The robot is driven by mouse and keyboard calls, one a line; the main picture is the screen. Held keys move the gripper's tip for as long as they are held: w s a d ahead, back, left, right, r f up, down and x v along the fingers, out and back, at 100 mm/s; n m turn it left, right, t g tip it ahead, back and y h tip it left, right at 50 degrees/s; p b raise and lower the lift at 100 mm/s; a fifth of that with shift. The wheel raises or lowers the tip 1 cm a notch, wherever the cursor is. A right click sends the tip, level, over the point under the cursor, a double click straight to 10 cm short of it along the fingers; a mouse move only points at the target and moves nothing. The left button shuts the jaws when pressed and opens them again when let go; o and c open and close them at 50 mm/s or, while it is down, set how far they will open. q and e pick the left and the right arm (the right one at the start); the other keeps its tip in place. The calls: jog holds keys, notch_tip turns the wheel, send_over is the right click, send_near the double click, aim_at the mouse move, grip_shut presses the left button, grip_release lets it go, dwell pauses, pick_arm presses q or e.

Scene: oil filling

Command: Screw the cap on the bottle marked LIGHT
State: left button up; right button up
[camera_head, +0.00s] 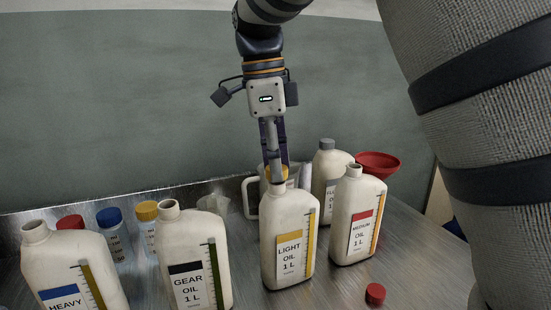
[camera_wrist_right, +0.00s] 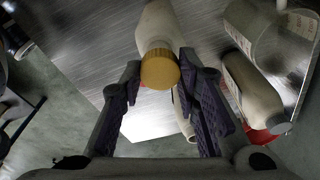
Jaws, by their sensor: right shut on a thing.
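The bottle marked LIGHT (camera_head: 288,232) is white with a yellow label and stands upright on the metal bench. My right gripper (camera_head: 277,172) points down over its neck and is shut on a yellow cap (camera_head: 284,173). The cap sits at the mouth of the bottle, partly hidden by a finger; whether it is threaded on cannot be told. In the right wrist view the yellow cap (camera_wrist_right: 160,69) lies between the fingertips, with the white bottle (camera_wrist_right: 157,25) beyond it. My left gripper is not in view.
Open bottles marked GEAR (camera_head: 195,255), HEAVY (camera_head: 72,272) and MEDIUM (camera_head: 358,215) stand around it. Behind are a grey-capped bottle (camera_head: 327,165), a jug (camera_head: 252,198) and a red funnel (camera_head: 378,163). A red cap (camera_head: 375,293) lies at the front right.

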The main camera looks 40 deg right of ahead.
jog(key=shift+f, duration=0.85)
dwell(0.6)
jog(key=o, duration=0.8)
jog(key=shift+c, duration=0.2)
